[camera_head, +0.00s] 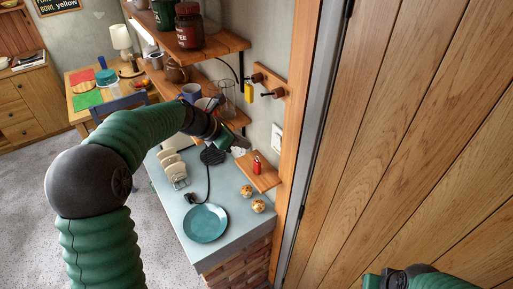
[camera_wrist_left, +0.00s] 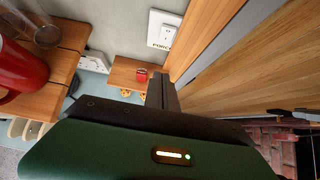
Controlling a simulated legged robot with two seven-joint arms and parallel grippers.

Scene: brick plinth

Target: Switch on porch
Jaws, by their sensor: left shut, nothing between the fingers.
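The porch switch is a white wall plate with a rocker and a label starting "PORC"; it shows in the left wrist view (camera_wrist_left: 164,31) and edge-on in the head view (camera_head: 277,138). It is on the grey wall beside the wooden door frame. I cannot tell the rocker's position. My left gripper (camera_head: 240,151) is shut and empty, in front of the wall and to the left of the switch in the head view. In the left wrist view its dark fingers (camera_wrist_left: 161,93) point toward the wall, below the plate and apart from it. My right gripper's fingers are not visible.
A small wooden shelf (camera_head: 266,179) with a red item (camera_head: 257,166) sits below the switch. Hooks with a yellow tag (camera_head: 249,90) are above. A teal plate (camera_head: 205,223) lies on the counter. A plank door (camera_head: 400,140) fills the right. A red mug (camera_wrist_left: 18,66) is close left.

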